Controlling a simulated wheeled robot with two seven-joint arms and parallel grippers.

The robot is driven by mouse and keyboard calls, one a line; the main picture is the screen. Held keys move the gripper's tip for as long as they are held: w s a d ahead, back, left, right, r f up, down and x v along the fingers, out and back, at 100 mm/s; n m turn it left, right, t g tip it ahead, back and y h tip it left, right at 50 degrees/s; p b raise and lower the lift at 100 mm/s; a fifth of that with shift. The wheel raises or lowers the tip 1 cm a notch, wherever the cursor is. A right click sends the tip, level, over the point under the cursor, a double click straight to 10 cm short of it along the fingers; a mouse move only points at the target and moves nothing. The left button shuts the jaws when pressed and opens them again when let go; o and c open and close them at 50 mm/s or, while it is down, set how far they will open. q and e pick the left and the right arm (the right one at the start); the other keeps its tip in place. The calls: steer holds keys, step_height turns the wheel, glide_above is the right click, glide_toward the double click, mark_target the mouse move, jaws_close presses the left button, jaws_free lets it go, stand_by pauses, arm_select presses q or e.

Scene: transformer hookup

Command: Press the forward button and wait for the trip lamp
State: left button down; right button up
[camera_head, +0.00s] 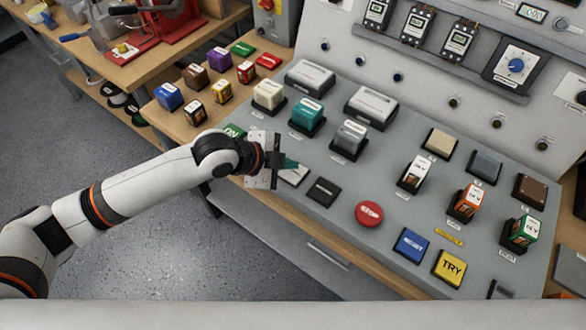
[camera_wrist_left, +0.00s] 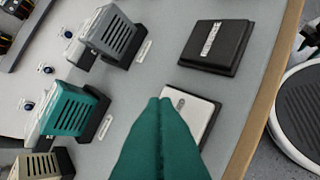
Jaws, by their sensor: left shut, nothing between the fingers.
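A pale grey-white push button (camera_head: 294,176) sits on the sloping grey console, left of the black REVERSE button (camera_head: 322,191). Its face is partly covered by my left gripper (camera_head: 289,164), so I cannot read a FORWARD label. In the left wrist view the teal fingers (camera_wrist_left: 161,103) are shut together and empty, over the near edge of the pale button (camera_wrist_left: 193,108). I cannot tell whether they touch it. The REVERSE button also shows there (camera_wrist_left: 215,47). Small dark lamps (camera_head: 497,123) dot the upright panel; none looks lit, and I cannot tell which is the trip lamp. My right gripper is out of view.
A green ON button (camera_head: 233,130) lies behind my left wrist. The red STOP (camera_head: 369,214), blue RESET (camera_head: 411,245) and yellow TRY (camera_head: 449,268) buttons lie to the right. Teal (camera_head: 306,114) and grey (camera_head: 351,136) blocks stand in holders behind the button row.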

arm_select(q)
steer(key=shift+f, duration=0.4)
steer(key=shift+f, duration=0.45)
stand_by(0.7)
steer(key=shift+r+p, duration=0.85)
steer(key=shift+r, duration=0.05)
